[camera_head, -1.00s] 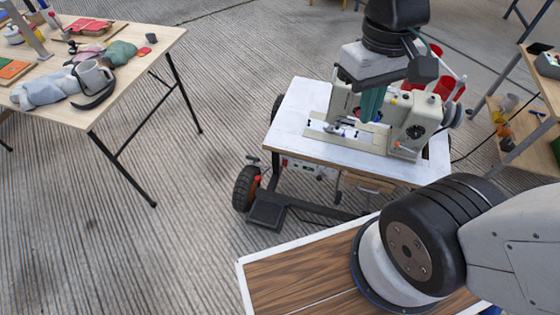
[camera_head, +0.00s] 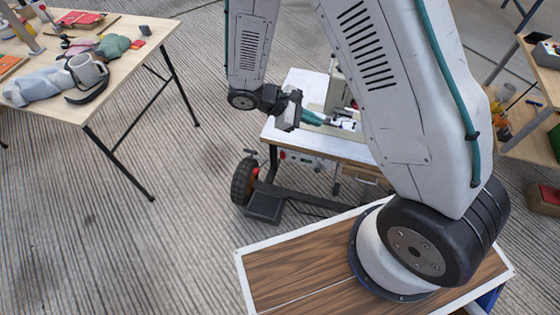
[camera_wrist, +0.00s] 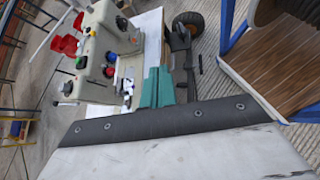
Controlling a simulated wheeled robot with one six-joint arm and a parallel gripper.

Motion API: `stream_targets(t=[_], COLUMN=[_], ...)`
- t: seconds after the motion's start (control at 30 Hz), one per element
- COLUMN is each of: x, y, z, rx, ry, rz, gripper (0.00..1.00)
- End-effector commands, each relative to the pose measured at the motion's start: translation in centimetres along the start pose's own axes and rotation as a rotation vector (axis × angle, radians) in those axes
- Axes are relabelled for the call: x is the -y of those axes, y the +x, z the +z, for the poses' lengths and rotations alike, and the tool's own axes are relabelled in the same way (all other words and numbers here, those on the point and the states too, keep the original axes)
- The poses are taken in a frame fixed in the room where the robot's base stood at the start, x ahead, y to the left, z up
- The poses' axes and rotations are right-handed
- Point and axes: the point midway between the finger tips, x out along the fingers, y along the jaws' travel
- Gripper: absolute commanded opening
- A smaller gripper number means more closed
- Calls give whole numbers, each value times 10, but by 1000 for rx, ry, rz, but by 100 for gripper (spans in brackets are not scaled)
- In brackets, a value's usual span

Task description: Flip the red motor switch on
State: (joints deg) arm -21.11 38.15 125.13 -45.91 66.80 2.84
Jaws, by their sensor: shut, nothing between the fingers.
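The sewing machine (camera_wrist: 100,45) stands on a white-topped table, seen in the wrist view. In the head view my arm hides most of it, with a part showing at the table's top (camera_head: 283,128). Under the table's front edge is a pale box (camera_head: 308,160) with a small red spot (camera_head: 283,155), possibly the motor switch; it is too small to tell its position. My gripper (camera_head: 322,119) has teal fingers, shut and empty, over or near the tabletop by the machine's needle end. The fingers also show in the wrist view (camera_wrist: 157,88). Contact cannot be told.
Shelves (camera_head: 535,110) stand at the right. A black wheel (camera_head: 244,180) and pedal (camera_head: 265,207) are below the sewing table. Ribbed floor between the tables is clear.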

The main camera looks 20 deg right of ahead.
Motion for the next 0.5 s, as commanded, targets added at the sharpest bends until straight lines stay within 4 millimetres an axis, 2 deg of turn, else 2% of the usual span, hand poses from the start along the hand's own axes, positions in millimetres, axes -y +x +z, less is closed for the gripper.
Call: stream_targets(t=[0.03, 0.27, 0.5], x=[1, 6, 32], y=[10, 53, 107], z=[-22, -117, -223], rx=[21, 70, 65], ry=[-56, -302, -587], rz=[47, 280, 531], gripper=[0, 0, 0])
